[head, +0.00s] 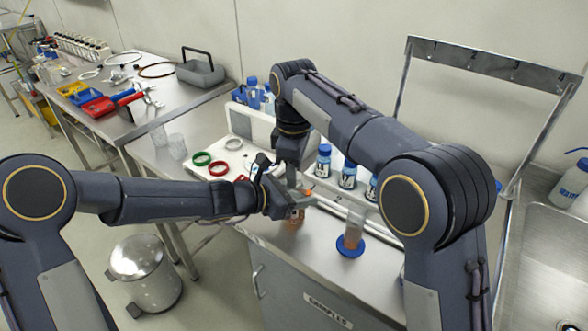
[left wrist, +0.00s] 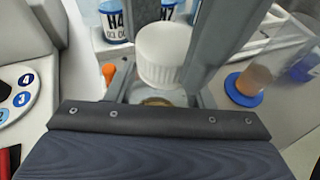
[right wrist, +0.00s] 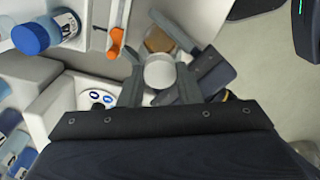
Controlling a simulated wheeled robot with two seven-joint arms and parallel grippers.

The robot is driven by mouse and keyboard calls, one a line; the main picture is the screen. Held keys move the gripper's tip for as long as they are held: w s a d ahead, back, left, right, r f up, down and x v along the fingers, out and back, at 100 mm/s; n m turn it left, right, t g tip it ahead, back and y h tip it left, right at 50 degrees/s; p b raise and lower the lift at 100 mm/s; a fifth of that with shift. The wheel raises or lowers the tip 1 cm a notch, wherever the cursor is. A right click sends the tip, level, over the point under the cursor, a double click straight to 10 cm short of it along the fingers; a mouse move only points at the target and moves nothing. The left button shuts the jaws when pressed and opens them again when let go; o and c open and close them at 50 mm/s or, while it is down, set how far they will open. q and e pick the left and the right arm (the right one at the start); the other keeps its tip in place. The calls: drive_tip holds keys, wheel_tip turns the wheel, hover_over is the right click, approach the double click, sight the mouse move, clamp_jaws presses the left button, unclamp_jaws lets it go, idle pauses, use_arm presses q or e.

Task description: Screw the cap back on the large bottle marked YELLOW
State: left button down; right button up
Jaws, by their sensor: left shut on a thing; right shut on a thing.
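A bottle with orange-brown contents (head: 294,222) stands near the front edge of the steel bench, partly hidden by my grippers; its marking cannot be read. My left gripper (head: 292,207) comes in low from the left and is shut around it. The white ribbed cap (left wrist: 165,52) is between the fingers of my right gripper (head: 293,178), which reaches down from above and is shut on it. The cap shows as a pale disc in the right wrist view (right wrist: 160,72), with the brown bottle contents beyond it (right wrist: 158,40). Whether the cap touches the neck cannot be told.
Several blue-capped bottles (head: 323,160) stand behind the grippers. A clear cylinder on a blue base (head: 350,243) stands close on the right. Green (head: 201,158) and red (head: 218,168) rings lie to the left, near clear beakers (head: 176,146). A sink (head: 545,265) is at far right.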

drive_tip(key=m, duration=0.3)
drive_tip(key=o, duration=1.1)
drive_tip(key=shift+r, duration=2.25)
